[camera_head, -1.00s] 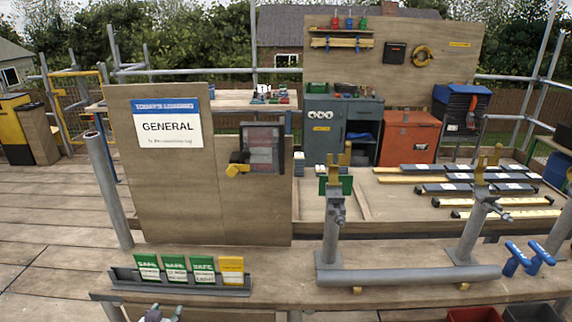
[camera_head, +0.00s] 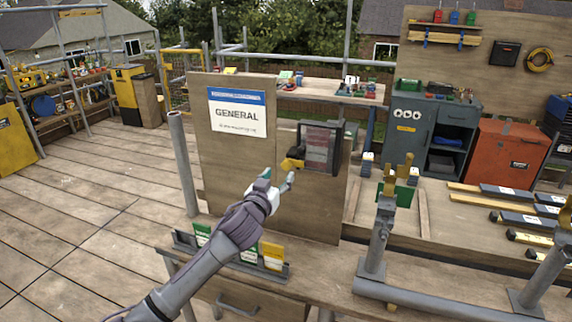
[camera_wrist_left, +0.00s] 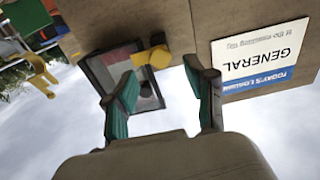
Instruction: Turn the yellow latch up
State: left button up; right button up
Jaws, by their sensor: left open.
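The yellow latch (camera_head: 291,164) sits at the left edge of a dark-framed clear-fronted box (camera_head: 320,147) on the plywood board (camera_head: 225,165). Its yellow part points left and slightly down. My left gripper (camera_head: 278,178) is just below and left of the latch, in front of the board, open and empty. In the left wrist view, which is upside down, the latch (camera_wrist_left: 154,57) lies between and beyond the two green-padded fingers (camera_wrist_left: 160,75). The fingers look apart from it. One finger covers part of the box (camera_wrist_left: 138,65).
A white GENERAL sign (camera_head: 238,112) is on the board left of the box. A dark rack (camera_head: 279,277) with green and yellow cards stands on the bench below, partly behind my left arm. A grey clamp post (camera_head: 380,235) stands to the right.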

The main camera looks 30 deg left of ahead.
aim_at(285, 167)
pick_arm(q)
jog(key=p+x, duration=0.1)
jog(key=x, duration=0.4)
jog(key=shift+w, duration=0.35)
grip_shut()
